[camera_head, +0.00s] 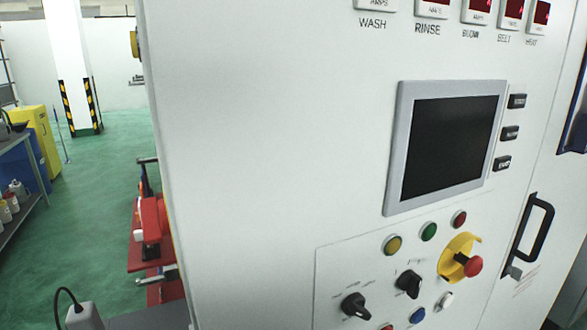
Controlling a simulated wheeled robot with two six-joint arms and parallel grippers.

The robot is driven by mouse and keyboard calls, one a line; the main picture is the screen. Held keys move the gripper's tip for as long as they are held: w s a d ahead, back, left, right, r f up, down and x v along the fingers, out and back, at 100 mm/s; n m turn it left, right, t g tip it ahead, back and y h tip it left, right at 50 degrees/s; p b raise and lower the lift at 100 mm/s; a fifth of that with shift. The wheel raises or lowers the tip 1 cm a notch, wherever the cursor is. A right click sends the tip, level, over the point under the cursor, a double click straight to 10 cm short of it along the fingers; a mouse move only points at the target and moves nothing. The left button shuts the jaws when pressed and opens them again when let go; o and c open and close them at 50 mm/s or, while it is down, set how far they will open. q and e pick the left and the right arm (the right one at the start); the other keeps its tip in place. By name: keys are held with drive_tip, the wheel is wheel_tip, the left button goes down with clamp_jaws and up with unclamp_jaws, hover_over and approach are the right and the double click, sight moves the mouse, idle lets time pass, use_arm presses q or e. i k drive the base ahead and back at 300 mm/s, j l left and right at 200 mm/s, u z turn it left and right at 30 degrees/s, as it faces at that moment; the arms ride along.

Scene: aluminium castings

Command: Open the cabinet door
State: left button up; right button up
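The white cabinet door (270,130) fills most of the head view, seen close and at a slant. A black bar handle (540,232) stands out near its right edge, at the lower right of the view. The door looks shut, with only a thin seam to the right of the handle. A dark screen (450,145) in a grey frame sits left of and above the handle. Neither of my grippers can be seen, and nothing visible touches the handle.
An emergency stop button (473,266) in a yellow guard juts out left of the handle, among knobs and coloured buttons. A blue part (575,120) shows at the right edge. Red equipment (152,220) stands beyond the cabinet's left edge. Green floor (100,190) lies open behind.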

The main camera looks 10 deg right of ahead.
sight(549, 233)
drive_tip(key=z, duration=1.8)
